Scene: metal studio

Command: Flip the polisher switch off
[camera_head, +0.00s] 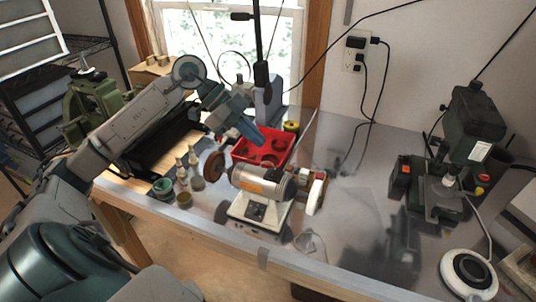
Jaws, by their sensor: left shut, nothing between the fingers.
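The polisher (262,181) is a silver bench motor with an orange band, standing on a pale base near the table's front edge. A brown wheel is on its left end and a pale wheel on its right. A small dark switch plate (256,211) is on the front of the base; the switch position is too small to tell. My left gripper (257,143) is shut and empty. It points down above and behind the polisher, in front of the red tray, apart from the switch in the picture. My right gripper is not in view.
A red tray (284,151) is behind the polisher. Small bottles and jars (184,201) stand to its left. A drill press (470,130) and a round white device (468,274) are on the right. The metal table (350,210) is mostly clear right of the polisher.

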